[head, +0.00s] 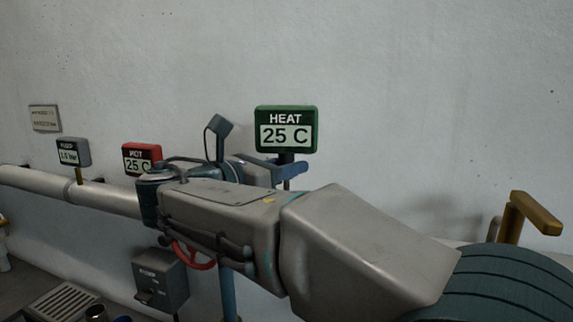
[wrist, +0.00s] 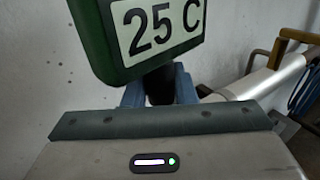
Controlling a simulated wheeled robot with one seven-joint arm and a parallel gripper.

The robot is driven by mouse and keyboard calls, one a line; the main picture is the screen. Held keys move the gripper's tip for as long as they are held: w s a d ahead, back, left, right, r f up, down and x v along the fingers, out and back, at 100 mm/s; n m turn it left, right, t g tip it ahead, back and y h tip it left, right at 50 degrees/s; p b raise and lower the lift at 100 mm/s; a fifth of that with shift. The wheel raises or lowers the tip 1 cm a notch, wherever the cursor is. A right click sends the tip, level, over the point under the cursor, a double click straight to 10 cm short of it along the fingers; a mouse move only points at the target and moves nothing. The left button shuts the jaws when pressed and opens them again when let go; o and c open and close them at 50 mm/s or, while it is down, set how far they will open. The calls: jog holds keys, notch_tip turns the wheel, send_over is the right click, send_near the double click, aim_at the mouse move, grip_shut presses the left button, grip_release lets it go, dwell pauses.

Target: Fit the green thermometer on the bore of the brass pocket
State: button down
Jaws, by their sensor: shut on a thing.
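The green thermometer (head: 287,118) has a boxy head reading HEAT 25 C and stands upright in front of the wall in the head view. My gripper (head: 287,168), with blue fingers, is shut on its dark neck just below the head. A thin stem shows below the fingers. In the wrist view the green thermometer (wrist: 106,45) fills the top, with its dark neck between the fingers of my gripper (wrist: 159,90). I cannot make out the brass pocket in either view; my arm covers much of the pipe area.
A pale pipe (head: 110,197) runs along the wall at left, with a grey gauge (head: 73,152) and a red HOT gauge (head: 141,158). A grey box (head: 160,280) and a red handle (head: 193,257) are below. A yellow-brown lever (head: 535,212) stands at right.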

jog(key=shift+f+b, duration=1.05)
jog(key=shift+f, duration=1.2)
jog(key=c, duration=1.1)
grip_release()
jog(key=b+v, duration=0.2)
jog(key=v, duration=1.1)
jog(key=shift+s+a, duration=0.25)
jog(key=shift+a, duration=0.05)
